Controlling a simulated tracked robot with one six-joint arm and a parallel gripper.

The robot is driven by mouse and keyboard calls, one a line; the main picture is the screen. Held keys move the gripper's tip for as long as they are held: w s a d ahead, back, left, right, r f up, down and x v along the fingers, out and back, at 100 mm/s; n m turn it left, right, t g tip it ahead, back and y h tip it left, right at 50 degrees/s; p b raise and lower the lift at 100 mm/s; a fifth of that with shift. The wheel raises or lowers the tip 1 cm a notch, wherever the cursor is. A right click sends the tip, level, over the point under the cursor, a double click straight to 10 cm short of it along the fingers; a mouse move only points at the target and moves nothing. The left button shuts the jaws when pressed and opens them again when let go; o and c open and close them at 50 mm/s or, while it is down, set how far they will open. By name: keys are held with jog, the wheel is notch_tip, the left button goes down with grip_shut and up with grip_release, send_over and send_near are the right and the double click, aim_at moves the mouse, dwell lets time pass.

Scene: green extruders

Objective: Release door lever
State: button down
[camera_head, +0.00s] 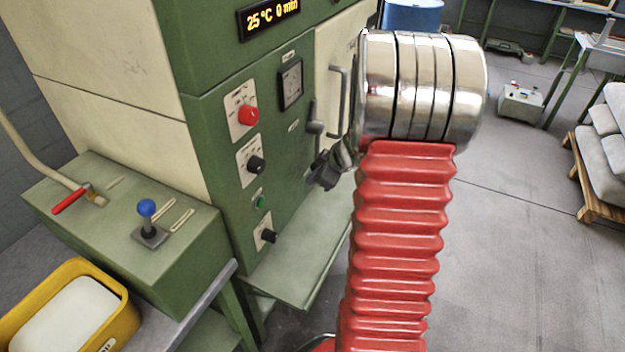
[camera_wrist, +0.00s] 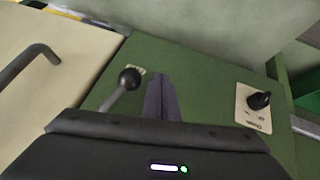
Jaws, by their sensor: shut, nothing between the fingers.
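The door lever (camera_wrist: 121,89) is a grey rod with a black ball knob, set on the green machine panel (camera_wrist: 195,75). In the head view the lever (camera_head: 314,118) stands roughly upright beside the cream door (camera_head: 330,50). My gripper (camera_wrist: 160,80) is shut and empty. In the wrist view its dark fingers are just right of the knob, with a narrow gap in the picture; I cannot tell the depth between them. In the head view my gripper (camera_head: 318,182) is low in front of the panel, below the lever. The lever's base is partly hidden by my gripper body in the wrist view.
A grey door handle (camera_wrist: 28,62) sticks out left of the lever in the wrist view. A black knob on a plate (camera_wrist: 258,100) is at the right. In the head view, a red knob (camera_head: 248,114) is on the panel, and a green ledge (camera_head: 290,275) lies below my gripper.

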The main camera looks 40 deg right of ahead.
jog(key=shift+a, duration=0.1)
jog(key=s+a+r, duration=0.1)
jog(key=s+a, duration=0.7)
jog(key=s, duration=0.1)
jog(key=shift+s+a+r, duration=0.3)
jog(key=shift+r, duration=0.05)
dwell(0.3)
dwell(0.5)
